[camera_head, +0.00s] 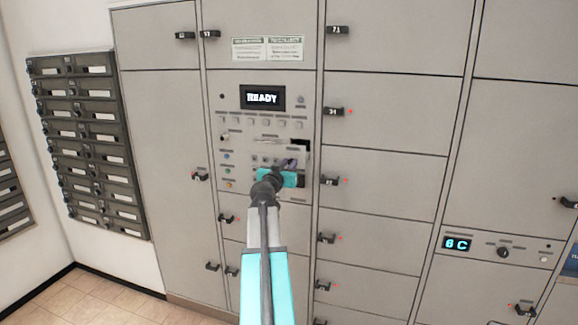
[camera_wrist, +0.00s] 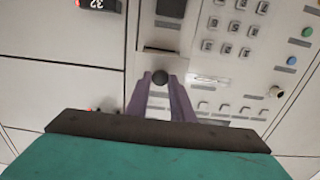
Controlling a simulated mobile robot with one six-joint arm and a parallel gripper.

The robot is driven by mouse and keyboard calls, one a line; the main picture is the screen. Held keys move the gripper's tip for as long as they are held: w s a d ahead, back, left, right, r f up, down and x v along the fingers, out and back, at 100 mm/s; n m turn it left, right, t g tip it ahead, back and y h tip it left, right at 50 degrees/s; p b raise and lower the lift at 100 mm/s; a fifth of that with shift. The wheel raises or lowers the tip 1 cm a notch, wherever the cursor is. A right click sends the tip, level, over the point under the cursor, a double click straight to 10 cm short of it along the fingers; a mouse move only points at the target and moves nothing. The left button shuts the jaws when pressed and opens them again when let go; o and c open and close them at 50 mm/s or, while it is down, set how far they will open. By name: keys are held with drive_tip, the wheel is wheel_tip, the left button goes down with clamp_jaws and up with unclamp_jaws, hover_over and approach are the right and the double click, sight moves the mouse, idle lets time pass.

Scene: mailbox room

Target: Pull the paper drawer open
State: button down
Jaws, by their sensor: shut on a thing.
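The paper drawer is in the grey machine panel. In the wrist view, a dark round knob (camera_wrist: 159,77) sits between my purple fingertips, just beside a dark slot (camera_wrist: 158,49). My gripper (camera_wrist: 160,79) is shut on this knob. In the head view, my gripper (camera_head: 289,163) reaches the right part of the panel, below a dark opening (camera_head: 300,143). My teal wrist and arm hide part of the panel there. I cannot tell the drawer's edges or how far out it stands.
A display (camera_head: 262,97) reading READY is above a row of buttons (camera_head: 262,121). A keypad (camera_wrist: 233,27) and coloured buttons lie beside my fingers. Locker doors with protruding dark handles (camera_head: 330,181) surround the panel. Dark mailboxes (camera_head: 90,140) hang at left. Floor shows at lower left.

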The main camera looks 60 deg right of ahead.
drive_tip(key=c, duration=1.6)
unclamp_jaws()
drive_tip(key=shift+o, duration=0.2)
drive_tip(key=shift+a, duration=0.2)
drive_tip(key=s+a+b, duration=0.1)
drive_tip(key=a+b, duration=0.3)
drive_tip(key=a, duration=0.9)
drive_tip(key=shift+s+a, duration=0.15)
drive_tip(key=shift+s, duration=0.25)
